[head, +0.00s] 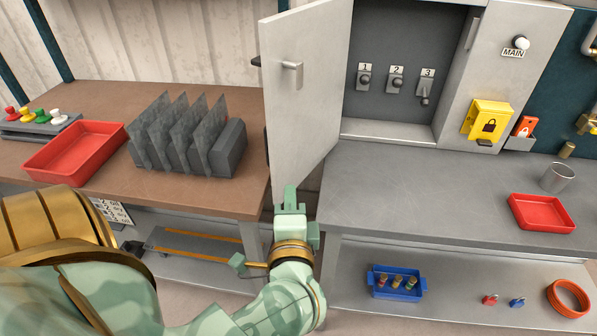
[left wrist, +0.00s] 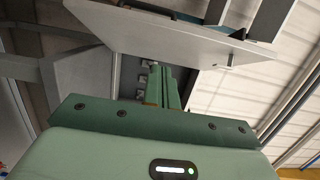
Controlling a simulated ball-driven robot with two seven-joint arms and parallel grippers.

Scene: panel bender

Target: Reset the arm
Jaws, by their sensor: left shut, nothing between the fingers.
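My left arm comes in from the lower left of the head view. Its green left gripper (head: 290,200) points up, just below the lower edge of the open grey cabinet door (head: 305,85). The gripper is shut and holds nothing. In the left wrist view the shut fingers (left wrist: 161,85) stand in front of the door's underside (left wrist: 180,35). I cannot tell whether they touch the door. The cabinet (head: 385,60) stands open and shows three switches labelled 1, 2 and 3. My right gripper does not show.
Left, a brown bench (head: 90,185) holds a red tray (head: 75,150) and a rack of grey plates (head: 185,140). Right, a grey bench (head: 420,190) bears another red tray (head: 541,212) and a metal cup (head: 557,177). A blue bin (head: 396,284) stands on the shelf below. A narrow gap separates the benches.

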